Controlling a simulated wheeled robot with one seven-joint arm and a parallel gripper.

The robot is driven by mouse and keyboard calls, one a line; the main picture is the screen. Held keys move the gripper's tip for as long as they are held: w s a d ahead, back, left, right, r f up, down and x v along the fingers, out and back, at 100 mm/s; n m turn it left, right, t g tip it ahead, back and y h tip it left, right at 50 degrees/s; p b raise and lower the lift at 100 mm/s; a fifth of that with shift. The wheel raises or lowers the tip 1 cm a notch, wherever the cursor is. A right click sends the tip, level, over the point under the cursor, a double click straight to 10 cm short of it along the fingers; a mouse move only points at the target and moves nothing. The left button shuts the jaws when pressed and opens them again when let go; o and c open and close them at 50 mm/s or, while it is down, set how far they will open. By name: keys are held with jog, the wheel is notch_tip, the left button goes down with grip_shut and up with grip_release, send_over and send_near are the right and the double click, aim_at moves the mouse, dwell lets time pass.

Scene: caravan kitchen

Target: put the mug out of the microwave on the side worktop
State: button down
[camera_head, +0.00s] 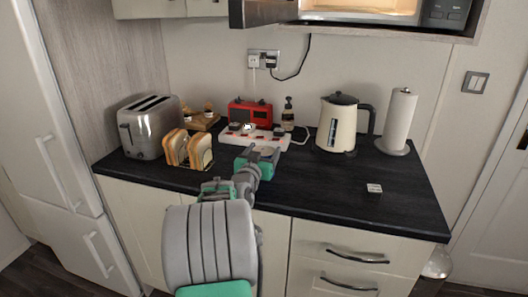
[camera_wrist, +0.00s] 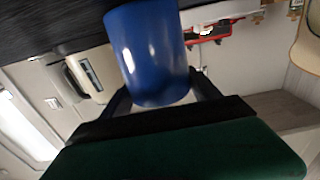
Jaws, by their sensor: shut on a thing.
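My gripper (camera_head: 258,158) is over the worktop (camera_head: 310,185), in front of the power strip. In the wrist view it is shut on a blue mug (camera_wrist: 150,55), which sits between the dark fingers. The wrist picture is turned over, with the dark worktop along its top. The mug's far end overlaps the worktop there; I cannot tell whether it touches. In the head view the mug is hidden behind my gripper and arm. The microwave (camera_head: 432,12) is at the top, its door (camera_head: 262,12) open and its inside lit.
A toaster (camera_head: 150,125), toast rack (camera_head: 188,150), red radio (camera_head: 250,112), power strip (camera_head: 272,137), dark bottle (camera_head: 288,115), kettle (camera_head: 337,125) and paper roll (camera_head: 399,120) stand along the back and left. A small white item (camera_head: 374,188) lies at the right front. The front right is mostly clear.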

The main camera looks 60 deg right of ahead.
jog(key=shift+r, duration=0.1)
jog(key=shift+c, duration=0.8)
grip_release()
jog(key=shift+f, duration=0.2)
